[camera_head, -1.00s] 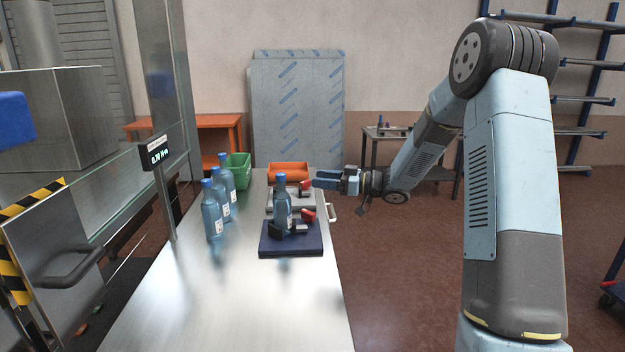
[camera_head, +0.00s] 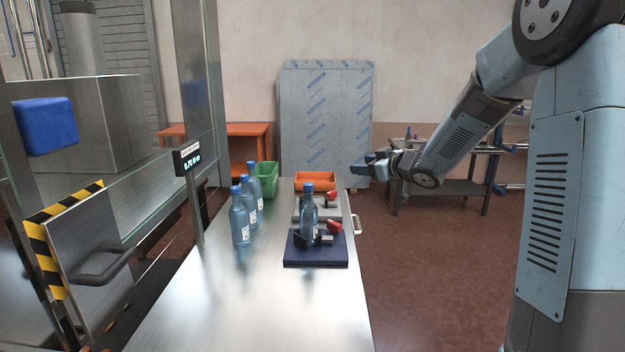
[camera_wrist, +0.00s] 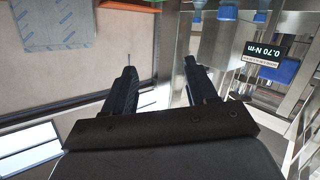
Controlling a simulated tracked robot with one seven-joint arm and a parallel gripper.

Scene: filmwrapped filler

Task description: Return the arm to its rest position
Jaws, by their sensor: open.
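My gripper (camera_head: 362,165) is at the right of the metal table, raised beyond its right edge, at the end of my arm reaching in from the right. In the wrist view its two dark fingers (camera_wrist: 160,75) stand apart with nothing between them. A blue-capped bottle (camera_head: 308,222) stands upright at a dark blue fixture block (camera_head: 316,261) with black and red clamp parts. My gripper is apart from the bottle, behind and to the right of it.
Several similar bottles (camera_head: 240,220) stand in a row at the left of the table (camera_head: 250,310). Behind are a green bin (camera_head: 265,181) and an orange tray (camera_head: 315,181). A display post (camera_head: 187,160) and glass-sided machine stand left. Open floor lies right of the table.

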